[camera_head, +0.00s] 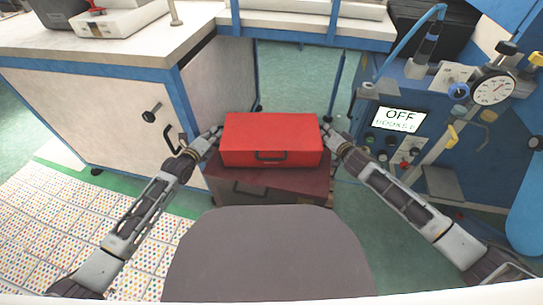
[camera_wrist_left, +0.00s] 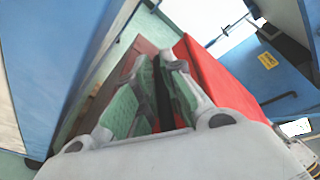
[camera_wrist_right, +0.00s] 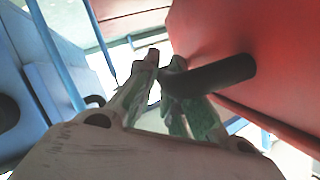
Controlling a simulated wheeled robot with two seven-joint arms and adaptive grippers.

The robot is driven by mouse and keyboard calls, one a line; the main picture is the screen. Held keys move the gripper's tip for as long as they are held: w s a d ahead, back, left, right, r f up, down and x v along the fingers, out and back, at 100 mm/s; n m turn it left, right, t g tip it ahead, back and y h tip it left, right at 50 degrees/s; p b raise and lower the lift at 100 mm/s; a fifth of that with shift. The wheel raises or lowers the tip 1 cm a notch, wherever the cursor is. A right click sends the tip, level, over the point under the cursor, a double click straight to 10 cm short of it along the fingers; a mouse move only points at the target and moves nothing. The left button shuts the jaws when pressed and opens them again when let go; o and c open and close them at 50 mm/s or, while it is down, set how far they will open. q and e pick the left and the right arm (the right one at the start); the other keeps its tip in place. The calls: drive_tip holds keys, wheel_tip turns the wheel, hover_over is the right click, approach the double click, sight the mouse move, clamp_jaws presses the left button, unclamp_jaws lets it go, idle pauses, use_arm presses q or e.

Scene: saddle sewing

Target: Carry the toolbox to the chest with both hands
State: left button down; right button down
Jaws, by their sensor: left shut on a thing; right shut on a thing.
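The bright red toolbox (camera_head: 270,130), with a dark front handle, is level between my two grippers. My left gripper (camera_head: 217,133) is shut at its left side; the left wrist view shows the fingers (camera_wrist_left: 160,95) around a dark part beside the red wall (camera_wrist_left: 215,80). My right gripper (camera_head: 326,127) is shut on a dark side handle (camera_wrist_right: 215,78) of the toolbox. A darker red chest (camera_head: 235,188) with its own front handle shows directly below the toolbox. I cannot tell whether the two touch. The toolbox hides most of the chest's top.
A white-topped workbench (camera_head: 130,45) with a blue frame stands close at left. A blue machine (camera_head: 385,125) with a gauge and an "OFF" display stands at right. A grey rounded surface (camera_head: 270,255) lies in front of the chest. Green floor is clear behind.

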use_arm(q)
drive_tip(key=shift+d+f+b, duration=0.3)
drive_tip(key=shift+f+b, duration=0.15)
drive_tip(key=shift+b, duration=0.3)
use_arm(e)
drive_tip(key=shift+a+f, duration=0.35)
drive_tip(key=shift+f, duration=0.15)
use_arm(q)
drive_tip(key=c, duration=1.9)
unclamp_jaws()
drive_tip(key=shift+s+f, duration=0.1)
drive_tip(key=shift+f, duration=0.25)
drive_tip(key=shift+c, duration=0.2)
use_arm(e)
drive_tip(key=c, duration=1.9)
unclamp_jaws()
drive_tip(key=shift+s+f, duration=0.1)
drive_tip(key=shift+f, duration=0.15)
drive_tip(key=shift+c, duration=0.2)
use_arm(q)
drive_tip(key=o, duration=0.4)
drive_tip(key=shift+a+r, duration=0.1)
drive_tip(key=shift+r, duration=0.05)
use_arm(e)
drive_tip(key=o, duration=0.4)
drive_tip(key=shift+r, duration=0.1)
drive_tip(key=shift+o, duration=0.2)
drive_tip(key=shift+d, duration=0.15)
